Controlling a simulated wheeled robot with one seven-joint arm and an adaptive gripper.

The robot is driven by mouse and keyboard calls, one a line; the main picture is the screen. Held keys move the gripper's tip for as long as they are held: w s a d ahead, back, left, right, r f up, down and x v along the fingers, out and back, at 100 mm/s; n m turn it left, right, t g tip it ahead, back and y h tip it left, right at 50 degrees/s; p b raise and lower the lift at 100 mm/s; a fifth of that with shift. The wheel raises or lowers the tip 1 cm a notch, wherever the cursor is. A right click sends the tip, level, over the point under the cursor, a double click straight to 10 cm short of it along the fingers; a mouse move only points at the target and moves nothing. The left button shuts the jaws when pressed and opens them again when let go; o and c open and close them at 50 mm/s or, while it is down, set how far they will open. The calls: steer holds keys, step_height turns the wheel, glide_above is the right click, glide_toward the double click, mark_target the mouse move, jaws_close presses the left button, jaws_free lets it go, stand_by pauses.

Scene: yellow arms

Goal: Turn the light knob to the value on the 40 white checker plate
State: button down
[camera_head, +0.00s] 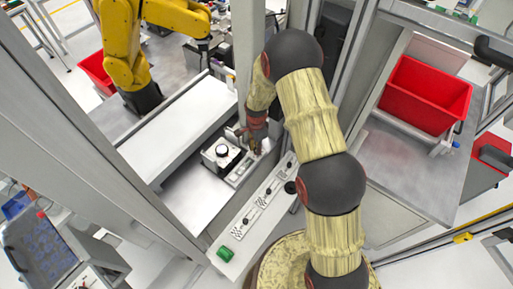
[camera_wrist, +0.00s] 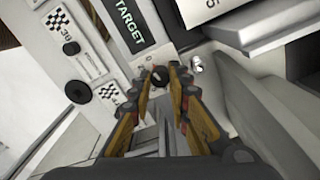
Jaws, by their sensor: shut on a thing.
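My gripper (camera_wrist: 160,82) points at a light-coloured panel, with its orange-and-black fingers closed around a small dark knob (camera_wrist: 158,74). In the head view my gripper (camera_head: 256,147) is at the panel, and its fingers largely hide the knob there. A black-and-white checker plate (camera_wrist: 58,19) is at the upper left of the wrist view, with a number beside it that looks like 36. A second checker plate (camera_wrist: 109,91) is left of my fingers; its number is unclear. I cannot make out a 40. A dark TARGET display (camera_wrist: 130,24) is above the knob.
The front strip carries more checker plates (camera_head: 240,231), a black round knob (camera_head: 290,187) and a green button (camera_head: 225,253). Metal posts border the panel. A red bin (camera_head: 426,95) is at right.

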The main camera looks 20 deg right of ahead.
steer(key=n+b, duration=0.2)
steer(key=n, duration=0.4)
steer(key=shift+w, duration=0.1)
steer(key=n+b, duration=0.1)
steer(key=n, duration=0.3)
steer(key=n+b, duration=0.1)
steer(key=n, duration=0.2)
steer(key=shift+w+n, duration=0.1)
steer(key=shift+n, duration=0.3)
steer(key=n+b, duration=0.1)
steer(key=n, duration=0.4)
steer(key=shift+a+n+b, duration=0.1)
steer(key=shift+n+b, duration=0.25)
steer(key=shift+n, duration=2.15)
steer(key=shift+r, duration=0.1)
steer(key=c, duration=1.7)
jaws_free()
